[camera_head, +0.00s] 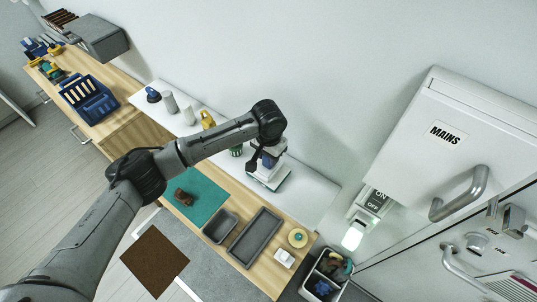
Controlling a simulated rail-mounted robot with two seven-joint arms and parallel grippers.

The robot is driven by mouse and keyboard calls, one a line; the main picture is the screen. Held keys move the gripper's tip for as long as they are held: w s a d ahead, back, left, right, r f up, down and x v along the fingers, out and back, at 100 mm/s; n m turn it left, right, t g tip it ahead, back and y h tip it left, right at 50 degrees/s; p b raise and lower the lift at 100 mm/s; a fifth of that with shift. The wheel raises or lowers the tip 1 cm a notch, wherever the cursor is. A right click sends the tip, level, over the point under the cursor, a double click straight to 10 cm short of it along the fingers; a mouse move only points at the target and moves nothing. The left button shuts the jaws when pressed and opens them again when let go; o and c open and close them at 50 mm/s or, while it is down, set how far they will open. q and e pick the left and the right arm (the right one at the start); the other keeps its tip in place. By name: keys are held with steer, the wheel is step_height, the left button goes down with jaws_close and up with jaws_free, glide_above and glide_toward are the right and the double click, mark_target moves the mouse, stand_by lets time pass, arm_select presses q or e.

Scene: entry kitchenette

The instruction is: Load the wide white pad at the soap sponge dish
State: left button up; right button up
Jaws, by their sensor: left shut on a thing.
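My left gripper (267,160) points down over the right part of the white raised shelf. It is shut on a white block-like thing with a green edge, which looks like the wide white pad (268,178). The pad is at or just above the shelf; I cannot tell if it touches. The soap sponge dish is not clear to me. My right gripper is not in view.
A long grey tray (254,237), a smaller grey tray (220,227) and a teal mat (202,190) with a brown item lie in front. Cups and bottles stand along the shelf (310,190). A bin (326,275) stands right, below a wall switch (375,203).

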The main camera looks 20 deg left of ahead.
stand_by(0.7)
arm_select(q)
steer(key=shift+f+p, duration=0.1)
steer(key=shift+p, duration=0.35)
stand_by(0.5)
stand_by(0.8)
step_height(320, 180, up, 2)
steer(key=p, duration=0.3)
steer(key=shift+r, duration=0.25)
step_height(320, 180, up, 5)
steer(key=p, duration=0.5)
steer(key=shift+f+p, duration=0.15)
steer(key=shift+p, duration=0.25)
stand_by(0.4)
